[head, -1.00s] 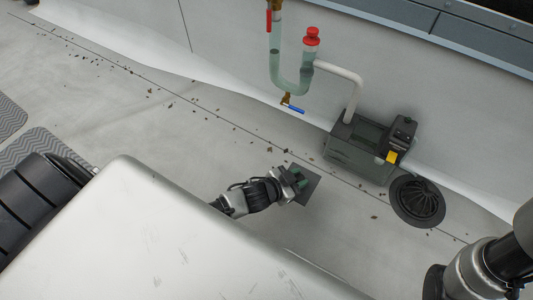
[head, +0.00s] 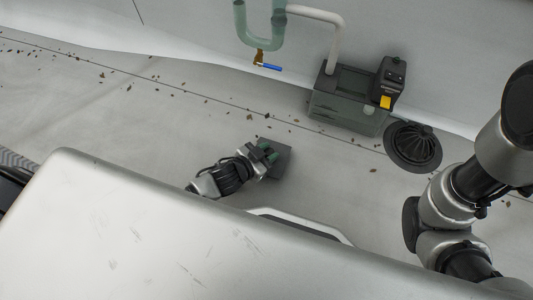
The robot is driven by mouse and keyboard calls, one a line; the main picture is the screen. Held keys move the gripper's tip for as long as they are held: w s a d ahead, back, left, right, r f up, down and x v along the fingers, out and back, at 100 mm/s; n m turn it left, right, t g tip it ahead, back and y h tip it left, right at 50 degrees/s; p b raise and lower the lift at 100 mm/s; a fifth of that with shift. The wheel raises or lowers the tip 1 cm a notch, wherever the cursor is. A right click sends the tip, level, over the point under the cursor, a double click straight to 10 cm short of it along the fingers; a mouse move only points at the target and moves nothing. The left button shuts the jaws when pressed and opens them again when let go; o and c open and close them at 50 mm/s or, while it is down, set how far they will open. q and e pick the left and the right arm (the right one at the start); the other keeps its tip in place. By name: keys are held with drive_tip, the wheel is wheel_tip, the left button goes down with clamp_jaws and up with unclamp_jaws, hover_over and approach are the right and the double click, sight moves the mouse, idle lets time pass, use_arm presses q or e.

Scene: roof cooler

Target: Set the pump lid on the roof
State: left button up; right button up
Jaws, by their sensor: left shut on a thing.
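The pump lid (head: 278,166) is a dark grey, flat square plate in the middle of the head view. My left gripper (head: 266,153) is shut on its upper left part and covers some of it. The lid is over the pale roof (head: 330,190), in front of the pump; I cannot tell whether it touches the roof. The pump (head: 345,113) is a dark green-grey box with an open top and a black unit with a yellow tag at its right end. My right arm shows at the right, but its gripper is out of view.
A black domed roof drain (head: 413,146) lies right of the pump. A white pipe (head: 338,40) rises from the pump to a greenish U-shaped trap (head: 262,38) with a blue-handled valve. Small leaf debris is scattered along a roof seam. Roof left of the lid is mostly clear.

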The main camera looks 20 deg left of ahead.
sight(271, 151)
use_arm(q)
drive_tip(key=shift+a+f+b, duration=0.15)
drive_tip(key=shift+f+b, duration=0.15)
drive_tip(key=shift+f, duration=0.25)
drive_tip(key=o, duration=0.9)
drive_tip(key=shift+o, duration=0.2)
drive_tip(key=shift+r, duration=0.25)
drive_tip(key=s+r+p, duration=0.1)
drive_tip(key=s+a+r+p, duration=0.1)
drive_tip(key=s+p, duration=0.1)
drive_tip(key=shift+r, duration=0.25)
drive_tip(key=p+v, duration=0.4)
drive_tip(key=v, duration=0.4)
drive_tip(key=shift+a+f+p, duration=0.2)
drive_tip(key=shift+p, duration=0.2)
drive_tip(key=shift+s, duration=0.1)
